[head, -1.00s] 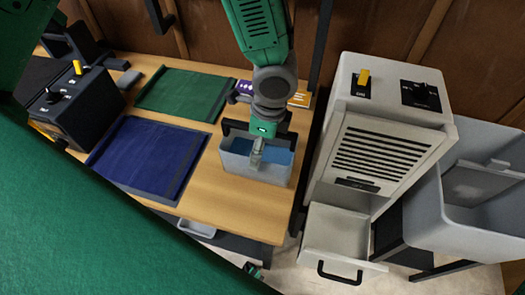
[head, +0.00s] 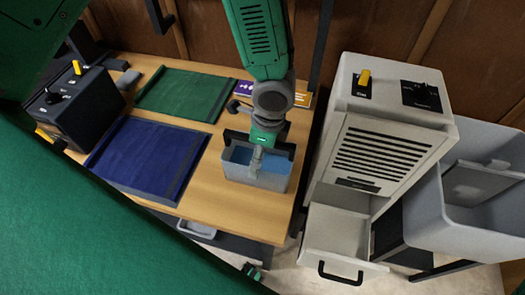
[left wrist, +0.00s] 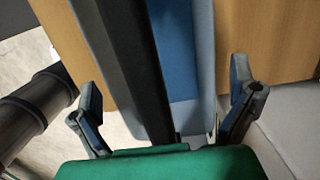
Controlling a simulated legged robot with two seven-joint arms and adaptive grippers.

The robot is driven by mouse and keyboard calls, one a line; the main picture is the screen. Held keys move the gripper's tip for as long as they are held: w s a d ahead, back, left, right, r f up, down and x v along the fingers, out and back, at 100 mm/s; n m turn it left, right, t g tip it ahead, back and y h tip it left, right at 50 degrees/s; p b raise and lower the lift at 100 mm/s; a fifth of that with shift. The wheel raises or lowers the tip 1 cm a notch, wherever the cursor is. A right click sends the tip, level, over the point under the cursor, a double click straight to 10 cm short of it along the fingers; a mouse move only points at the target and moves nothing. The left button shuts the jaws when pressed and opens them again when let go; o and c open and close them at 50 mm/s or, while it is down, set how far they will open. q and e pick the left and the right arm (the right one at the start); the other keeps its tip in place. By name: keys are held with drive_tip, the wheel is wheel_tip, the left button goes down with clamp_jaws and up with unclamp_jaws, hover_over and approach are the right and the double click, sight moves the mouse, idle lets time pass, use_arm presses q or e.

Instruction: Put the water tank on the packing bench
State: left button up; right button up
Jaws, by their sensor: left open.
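The water tank (head: 255,182) is a grey open-topped box with a blue inside. It stands on the wooden packing bench (head: 245,213), near the bench's right end, and looks upright. My left gripper (head: 257,165) is over the tank, pointing down. In the left wrist view the fingers of my left gripper (left wrist: 170,110) are spread wide, with the tank (left wrist: 205,60) beyond them. A dark bar (left wrist: 135,70), apparently the tank's handle, runs between the fingers without being gripped. I cannot tell whether a finger touches the tank. My right gripper is not seen.
A blue mat (head: 145,152) and a green mat (head: 182,95) lie on the bench, with a dark control box (head: 82,108) at left. Right of the bench stands a light grey vented machine (head: 380,150) with an open drawer (head: 335,240), beside a grey bin (head: 480,190).

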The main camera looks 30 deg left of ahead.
use_arm(q)
drive_tip(key=r, duration=0.3)
drive_tip(key=d+r, duration=0.1)
drive_tip(key=r, duration=0.3)
drive_tip(key=r+p, duration=0.1)
drive_tip(key=r, duration=0.3)
drive_tip(key=shift+w+d+r, duration=0.1)
drive_tip(key=shift+d, duration=0.2)
drive_tip(key=shift+a, duration=0.15)
